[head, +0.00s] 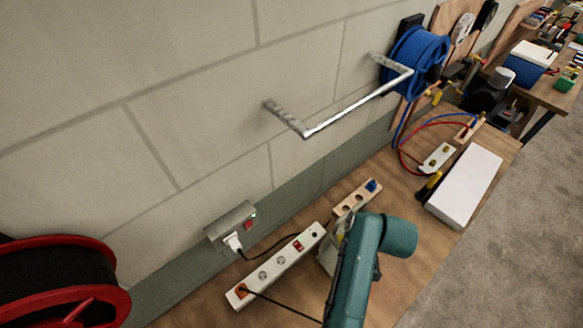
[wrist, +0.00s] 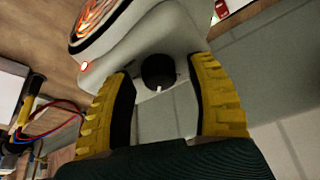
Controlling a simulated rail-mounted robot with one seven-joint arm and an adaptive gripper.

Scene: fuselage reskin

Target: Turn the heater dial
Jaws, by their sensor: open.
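The heater (wrist: 185,38) fills the upper middle of the wrist view, with a pale grey body, a glowing orange element (wrist: 95,18) and a lit red lamp (wrist: 84,65). Its black round dial (wrist: 158,70) has a white mark that points toward the bottom of the picture. My gripper (wrist: 163,76) is open, with one yellow-backed finger on each side of the dial. A gap shows between the dial and each finger. In the head view, my teal arm hides the gripper and the dial. A pale body (head: 328,257) shows partly behind it.
A white power strip (head: 275,265) with a black cord lies left of my arm, below a wall socket (head: 231,222). A wooden block with holes (head: 352,199) lies beyond. A metal bar (head: 345,108) juts from the wall. A white box (head: 465,187) lies at right.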

